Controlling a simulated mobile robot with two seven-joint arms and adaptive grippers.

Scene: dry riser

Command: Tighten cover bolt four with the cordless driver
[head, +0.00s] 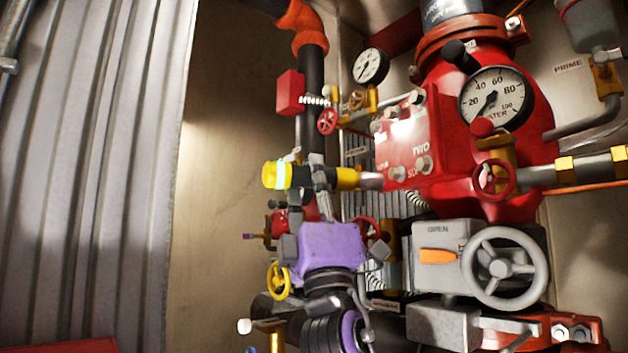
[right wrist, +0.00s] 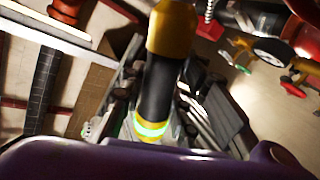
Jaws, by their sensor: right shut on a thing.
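The cordless driver (head: 303,176), black with yellow ends and a pale glowing band at its left end, lies nearly level in the head view. My right gripper (head: 320,182), on a purple wrist, is shut around its black middle. The driver's grey nose points right, at the lower left edge of the red cover (head: 408,140); I cannot tell whether it touches a bolt. Several grey bolts show on the cover, with labels such as TWO; bolt four cannot be made out. In the right wrist view the driver (right wrist: 163,85) stands between the fingers. My left gripper is not in view.
A grey handwheel (head: 505,268) with an orange lever (head: 437,256) is below right. Small valves and pipes crowd close around my right wrist. The space left of the driver is clear.

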